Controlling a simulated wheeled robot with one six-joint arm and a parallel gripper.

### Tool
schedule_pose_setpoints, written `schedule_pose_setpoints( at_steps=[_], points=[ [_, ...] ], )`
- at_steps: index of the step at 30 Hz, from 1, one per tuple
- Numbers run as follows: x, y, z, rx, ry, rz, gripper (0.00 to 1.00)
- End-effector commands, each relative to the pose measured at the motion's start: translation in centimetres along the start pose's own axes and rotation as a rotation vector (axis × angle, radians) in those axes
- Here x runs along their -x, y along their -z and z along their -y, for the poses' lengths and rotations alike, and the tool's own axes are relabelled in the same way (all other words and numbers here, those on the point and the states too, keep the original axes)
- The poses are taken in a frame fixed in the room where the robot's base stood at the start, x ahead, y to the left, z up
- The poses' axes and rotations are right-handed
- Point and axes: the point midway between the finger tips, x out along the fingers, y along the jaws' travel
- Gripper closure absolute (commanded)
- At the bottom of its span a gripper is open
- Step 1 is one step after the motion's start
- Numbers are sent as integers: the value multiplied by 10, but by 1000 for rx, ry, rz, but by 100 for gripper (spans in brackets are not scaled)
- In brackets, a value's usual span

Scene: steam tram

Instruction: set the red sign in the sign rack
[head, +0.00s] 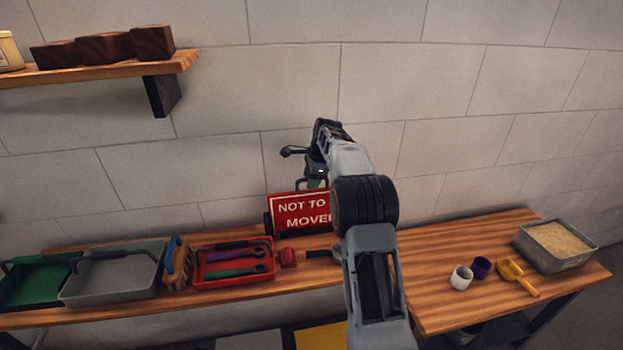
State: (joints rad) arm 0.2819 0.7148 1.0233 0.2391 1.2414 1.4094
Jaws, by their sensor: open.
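The red sign (299,213), with white lettering reading "NOT TO" and "MOVED" in part, stands upright at the back of the bench, near the wall. My arm hides its right side. A dark upright piece (267,224) at its lower left edge looks like part of the sign rack; the rest of the rack is hidden, and I cannot tell how fully the sign sits in it. My gripper (312,183) is open just above the sign's top edge, seen from behind. I cannot tell whether it touches the sign.
A red tray (204,280) with tools, a wooden caddy (178,268), a grey tray (68,296) and a green tray (12,300) line the left. A shelf (100,70) hangs upper left.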

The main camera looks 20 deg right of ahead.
Motion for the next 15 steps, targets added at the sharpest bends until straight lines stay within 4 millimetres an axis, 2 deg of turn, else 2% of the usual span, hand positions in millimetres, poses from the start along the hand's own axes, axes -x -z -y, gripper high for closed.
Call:
schedule_pose_setpoints(
  at_steps=[5, 15],
  points=[
    [21, 0, 1, 0, 7, -1, 56],
    [91, 0, 1, 0, 7, -1, 56]
  ],
)
